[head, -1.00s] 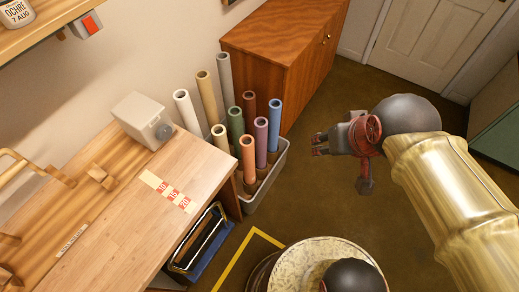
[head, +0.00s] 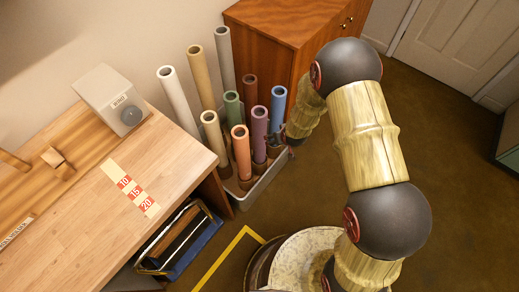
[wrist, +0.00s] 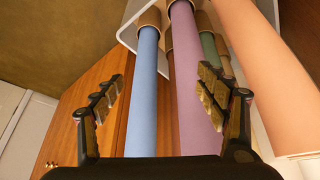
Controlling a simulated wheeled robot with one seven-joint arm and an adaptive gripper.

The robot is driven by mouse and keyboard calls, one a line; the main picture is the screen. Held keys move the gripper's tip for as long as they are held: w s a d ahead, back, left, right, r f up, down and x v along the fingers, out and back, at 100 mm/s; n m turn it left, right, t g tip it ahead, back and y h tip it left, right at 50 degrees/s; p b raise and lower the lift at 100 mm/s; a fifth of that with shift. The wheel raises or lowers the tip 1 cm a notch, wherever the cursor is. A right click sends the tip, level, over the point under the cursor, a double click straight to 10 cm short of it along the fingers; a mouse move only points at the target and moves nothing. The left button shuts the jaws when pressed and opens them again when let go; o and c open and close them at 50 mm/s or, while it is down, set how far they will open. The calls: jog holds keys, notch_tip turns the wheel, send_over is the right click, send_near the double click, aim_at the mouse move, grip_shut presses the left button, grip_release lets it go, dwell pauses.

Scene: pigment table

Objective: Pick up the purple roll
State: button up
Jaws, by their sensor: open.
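The purple roll (head: 259,131) stands upright in a grey bin (head: 266,184) at the front right of a cluster of rolls. My gripper (head: 273,140) is low beside it on its right, mostly hidden behind my arm and the rolls. In the wrist view, the purple roll (wrist: 191,85) runs down the middle, near the right finger. The blue roll (wrist: 142,92) runs alongside it, nearer the left finger. Both rolls appear between the open fingers of my gripper (wrist: 160,92). I cannot tell how deep either roll is between them.
An orange roll (head: 241,155) stands left of the purple one and a green roll (head: 231,108) behind it. Several other rolls fill the bin. A wooden cabinet (head: 275,28) stands close behind, a wooden table (head: 110,215) to the left. Open floor (head: 455,150) lies right.

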jog(key=t+y, duration=0.1)
jog(key=t, duration=0.1)
send_near(262, 144)
notch_tip(262, 144, down, 3)
jog(key=w+d, duration=0.3)
jog(key=f+t, duration=0.1)
jog(key=a+f+t+y, duration=0.1)
jog(key=a+f+n+t, duration=0.1)
jog(key=shift+w+a+b, duration=0.25)
jog(key=shift+b, duration=0.05)
jog(key=shift+s+a+f+t+y, duration=0.1)
jog(key=shift+s+a+t+y, duration=0.2)
jog(key=shift+a+t+y, duration=0.55)
jog(key=b+x, duration=0.1)
jog(key=x, duration=0.1)
jog(key=b+x, duration=0.1)
jog(key=x, duration=0.2)
jog(key=b+x, duration=0.2)
jog(key=shift+w+d+f, duration=0.15)
jog(key=shift+w+d, duration=0.05)
jog(key=shift+w, duration=0.05)
jog(key=c, duration=0.3)
jog(key=c, duration=1.1)
